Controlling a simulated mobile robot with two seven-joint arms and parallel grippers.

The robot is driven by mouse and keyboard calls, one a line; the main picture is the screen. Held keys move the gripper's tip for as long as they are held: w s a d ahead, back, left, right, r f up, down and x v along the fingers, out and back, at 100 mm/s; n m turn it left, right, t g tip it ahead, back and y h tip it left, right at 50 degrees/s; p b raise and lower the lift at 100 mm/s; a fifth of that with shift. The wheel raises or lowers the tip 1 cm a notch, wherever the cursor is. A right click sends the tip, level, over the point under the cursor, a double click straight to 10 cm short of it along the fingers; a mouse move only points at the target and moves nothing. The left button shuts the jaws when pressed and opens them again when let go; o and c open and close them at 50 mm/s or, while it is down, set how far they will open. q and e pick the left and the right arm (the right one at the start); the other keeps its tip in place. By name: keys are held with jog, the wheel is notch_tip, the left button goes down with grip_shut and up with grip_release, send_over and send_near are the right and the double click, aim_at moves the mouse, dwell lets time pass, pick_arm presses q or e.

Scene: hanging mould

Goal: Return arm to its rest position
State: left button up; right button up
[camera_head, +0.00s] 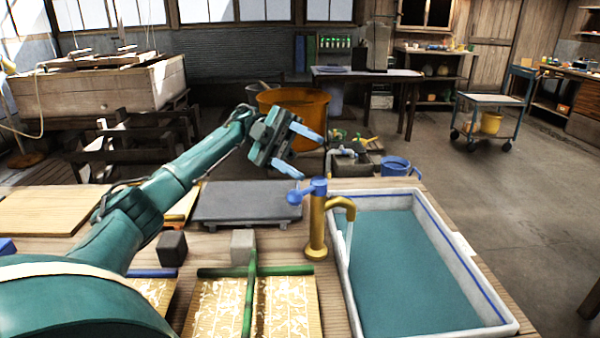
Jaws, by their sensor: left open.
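My left arm comes in from the lower left and reaches over the wooden work table. My left gripper (298,152) is open, with its two blue fingertips apart and nothing between them. It is in the air above the back edge of a dark grey slab (248,203), left of and higher than the brass tap (316,228) with its blue handle. My right gripper is not in the view.
A white-rimmed basin of teal water (497,306) fills the table's right side. Patterned mats with a green bar (250,290) lie in front. Small blocks (172,248) stand near them.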

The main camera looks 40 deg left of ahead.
pick_arm(q)
jog(key=shift+r, duration=0.25)
dwell(0.3)
